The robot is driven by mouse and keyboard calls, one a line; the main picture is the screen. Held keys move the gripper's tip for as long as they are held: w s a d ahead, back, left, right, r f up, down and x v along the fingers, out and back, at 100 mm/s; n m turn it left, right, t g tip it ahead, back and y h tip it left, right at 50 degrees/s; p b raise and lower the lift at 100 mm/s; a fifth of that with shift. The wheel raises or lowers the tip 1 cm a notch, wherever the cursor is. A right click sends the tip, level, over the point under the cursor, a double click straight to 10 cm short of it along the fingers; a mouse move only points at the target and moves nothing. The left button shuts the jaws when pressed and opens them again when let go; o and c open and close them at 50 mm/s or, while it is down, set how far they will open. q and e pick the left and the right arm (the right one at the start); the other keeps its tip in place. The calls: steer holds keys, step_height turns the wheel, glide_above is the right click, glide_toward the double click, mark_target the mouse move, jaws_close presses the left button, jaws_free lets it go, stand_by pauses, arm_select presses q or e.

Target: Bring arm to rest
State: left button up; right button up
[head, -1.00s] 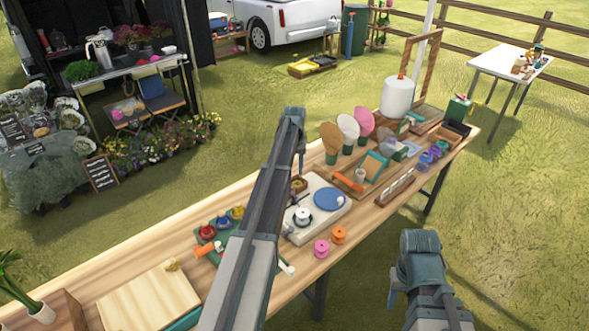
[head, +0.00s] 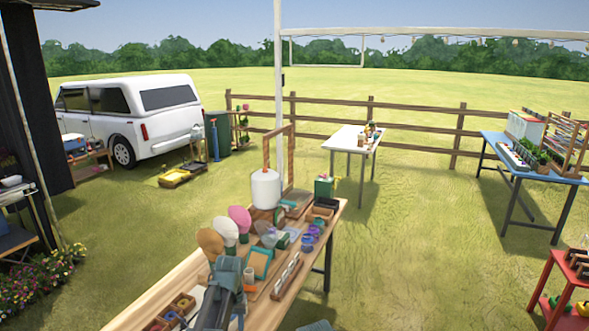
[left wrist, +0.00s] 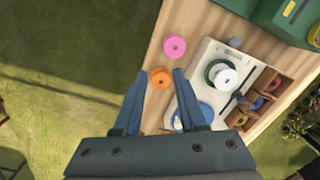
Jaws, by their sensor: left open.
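My left arm (head: 222,292) rises from the bottom of the head view, in front of the wooden table; its fingertips cannot be made out there. In the left wrist view my left gripper (left wrist: 159,73) is open, its two fingers spread with nothing held between them. An orange spool (left wrist: 162,78) lies below, seen near the gap between the fingertips, and a pink spool (left wrist: 174,46) lies beyond it. The gripper appears above the table, apart from both. A small part of my right arm (head: 318,326) shows at the bottom edge of the head view; its gripper is out of sight.
The wooden table (head: 165,292) holds paddle-shaped pieces (head: 239,217), a white tank (head: 265,188) and a wooden frame (head: 291,160). In the left wrist view a pale board (left wrist: 213,53) bears a white spool (left wrist: 226,78). Open grass lies right of the table.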

arm_select(q)
steer(key=s+d+f+m+b, duration=0.1)
steer(key=s+d+m, duration=0.1)
steer(key=s+d, duration=0.4)
steer(key=s+d+f+m+b, duration=0.1)
steer(key=s+d, duration=0.5)
steer(key=s, duration=0.8)
steer(key=shift+s+d+f+m+y, duration=0.15)
steer(key=shift+s+f+m+y, duration=0.15)
steer(key=shift+m, duration=0.4)
stand_by(0.6)
